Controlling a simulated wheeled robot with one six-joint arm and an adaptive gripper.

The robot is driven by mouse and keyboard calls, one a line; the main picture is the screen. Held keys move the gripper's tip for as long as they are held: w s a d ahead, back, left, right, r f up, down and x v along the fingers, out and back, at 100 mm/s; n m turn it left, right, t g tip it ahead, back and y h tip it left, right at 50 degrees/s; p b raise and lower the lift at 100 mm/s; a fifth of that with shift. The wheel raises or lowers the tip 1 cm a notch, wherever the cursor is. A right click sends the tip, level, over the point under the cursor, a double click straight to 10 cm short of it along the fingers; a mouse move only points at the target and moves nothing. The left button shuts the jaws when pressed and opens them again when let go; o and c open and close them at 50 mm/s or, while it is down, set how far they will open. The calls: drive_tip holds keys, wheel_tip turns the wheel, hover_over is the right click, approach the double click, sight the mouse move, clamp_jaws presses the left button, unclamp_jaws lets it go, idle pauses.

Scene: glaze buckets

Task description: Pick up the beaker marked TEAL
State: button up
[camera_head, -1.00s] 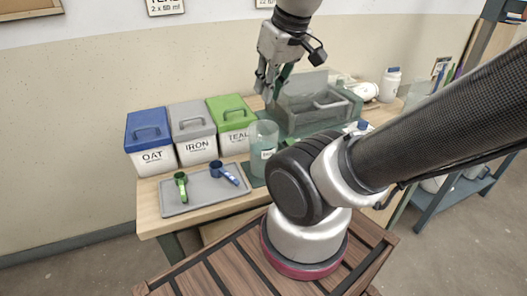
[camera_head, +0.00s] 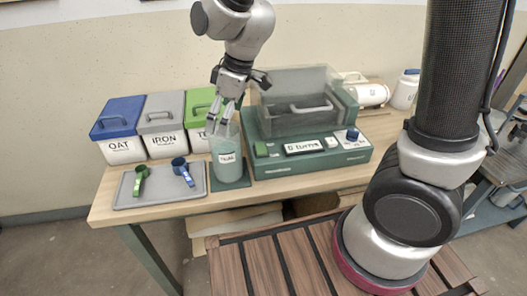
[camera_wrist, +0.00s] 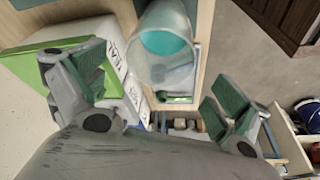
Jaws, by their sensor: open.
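A clear beaker (camera_head: 228,168) with a teal filling and a white label stands upright on a dark green mat (camera_head: 247,184) near the front of the bench. The label is too small to read surely. The beaker also shows in the wrist view (camera_wrist: 163,72), mouth towards the camera, teal inside. My gripper (camera_head: 224,124) points down at the beaker's top, and its fingers overlap the rim in the head view. In the wrist view my gripper (camera_wrist: 160,88) is open and empty, fingers wide apart, the beaker between them and towards the upper edge. Contact cannot be told.
A green machine (camera_head: 350,157) with a clear lid stands close right of the beaker. Left are a grey tray (camera_head: 158,200) with two scoops and lidded bins: blue OAT (camera_head: 124,150), grey IRON (camera_head: 165,146), green-lidded (camera_head: 197,140). The green-lidded bin is close behind the beaker.

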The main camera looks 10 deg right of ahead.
sight(226, 153)
drive_tip(key=x, duration=0.8)
drive_tip(key=shift+d+f, duration=0.2)
drive_tip(key=shift+f, duration=0.15)
drive_tip(key=c, duration=2)
drive_tip(key=shift+o, duration=0.2)
drive_tip(key=shift+r, duration=0.1)
